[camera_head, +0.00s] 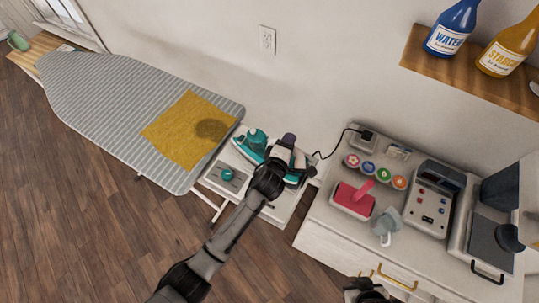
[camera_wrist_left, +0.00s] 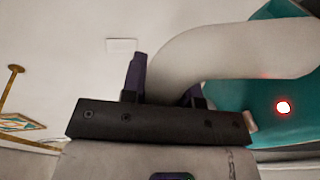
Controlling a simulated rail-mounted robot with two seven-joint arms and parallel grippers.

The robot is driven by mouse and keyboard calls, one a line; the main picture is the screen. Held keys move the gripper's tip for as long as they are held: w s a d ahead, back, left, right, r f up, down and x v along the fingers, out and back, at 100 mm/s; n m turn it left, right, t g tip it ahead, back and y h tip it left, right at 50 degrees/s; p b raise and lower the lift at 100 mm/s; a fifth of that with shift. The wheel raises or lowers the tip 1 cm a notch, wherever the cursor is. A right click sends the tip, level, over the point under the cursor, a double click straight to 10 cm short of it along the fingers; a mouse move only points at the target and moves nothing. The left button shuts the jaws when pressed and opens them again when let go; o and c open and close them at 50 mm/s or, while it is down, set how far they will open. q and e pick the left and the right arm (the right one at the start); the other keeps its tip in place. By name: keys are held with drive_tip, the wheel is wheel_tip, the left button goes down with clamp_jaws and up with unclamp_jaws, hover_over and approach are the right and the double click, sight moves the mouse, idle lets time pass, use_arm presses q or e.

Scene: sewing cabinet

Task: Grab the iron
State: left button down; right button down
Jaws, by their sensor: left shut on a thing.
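The iron (camera_head: 250,145) has a teal body and a white handle. It is on the small white stand at the right end of the ironing board. My left gripper (camera_head: 290,153) reaches over it from the front. In the left wrist view, the gripper (camera_wrist_left: 166,88) is shut on the white handle (camera_wrist_left: 235,48), with its dark purple fingers on either side. The iron's teal body shows at the right with a lit red lamp (camera_wrist_left: 283,107). My arm hides part of the iron in the head view. My right gripper (camera_head: 368,291) is partly visible at the bottom edge; its jaws are unclear.
The striped ironing board (camera_head: 95,95) holds a yellow cloth (camera_head: 180,128) with a dark mark. The white stand (camera_head: 282,212) is close beside the cabinet (camera_head: 325,240). A shelf with bottles (camera_head: 452,27) overhangs the upper right.

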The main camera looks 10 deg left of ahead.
use_arm(q)
drive_tip(key=shift+r, duration=0.2)
drive_tip(key=shift+r, duration=0.25)
